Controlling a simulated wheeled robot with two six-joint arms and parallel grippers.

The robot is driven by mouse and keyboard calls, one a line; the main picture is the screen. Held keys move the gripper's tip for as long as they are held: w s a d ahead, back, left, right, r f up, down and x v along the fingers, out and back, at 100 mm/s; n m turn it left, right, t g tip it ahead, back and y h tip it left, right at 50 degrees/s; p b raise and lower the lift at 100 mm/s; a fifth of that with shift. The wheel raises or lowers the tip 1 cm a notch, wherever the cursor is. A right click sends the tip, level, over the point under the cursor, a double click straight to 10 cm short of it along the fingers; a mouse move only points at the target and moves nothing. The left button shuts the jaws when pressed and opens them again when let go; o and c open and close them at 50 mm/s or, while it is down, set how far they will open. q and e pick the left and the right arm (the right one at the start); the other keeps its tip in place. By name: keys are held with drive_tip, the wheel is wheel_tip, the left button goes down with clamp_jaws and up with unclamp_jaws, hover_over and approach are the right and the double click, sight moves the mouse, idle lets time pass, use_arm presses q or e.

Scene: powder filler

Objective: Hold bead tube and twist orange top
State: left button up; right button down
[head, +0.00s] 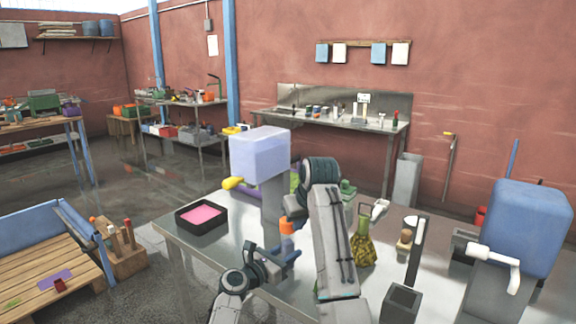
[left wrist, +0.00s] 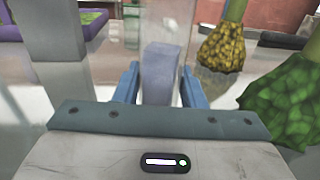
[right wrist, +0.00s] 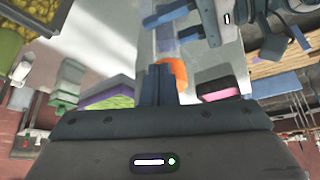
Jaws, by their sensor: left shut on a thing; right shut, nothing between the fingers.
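The bead tube (head: 287,244) stands upright above the metal table with its orange top (head: 287,227) uppermost. My left gripper (head: 284,258) is shut on the tube below the top. In the left wrist view the clear tube, with a grey-lilac filling (left wrist: 162,72), is between the two blue fingers (left wrist: 158,88). My right gripper (right wrist: 158,82) is shut and empty. In the right wrist view the orange top (right wrist: 176,73) shows right beside and beyond its fingertips; I cannot tell whether they touch. In the head view the right gripper's fingers are mostly hidden by its wrist.
A lilac-topped dispenser (head: 260,153) with a yellow spout stands behind the tube. A black tray with pink contents (head: 200,214) is to its left. A yellow-green beaded bag (head: 362,249), a dark open box (head: 401,303) and a blue-topped dispenser (head: 527,225) are to the right.

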drive_tip(key=shift+w+a, duration=0.2)
idle(0.6)
drive_tip(key=shift+s+a, duration=0.25)
drive_tip(key=shift+a, duration=0.15)
drive_tip(key=shift+s+a, duration=0.1)
drive_tip(key=shift+a, duration=0.35)
idle(0.4)
wheel_tip(320, 180, up, 6)
drive_tip(key=shift+s, duration=0.4)
idle(0.5)
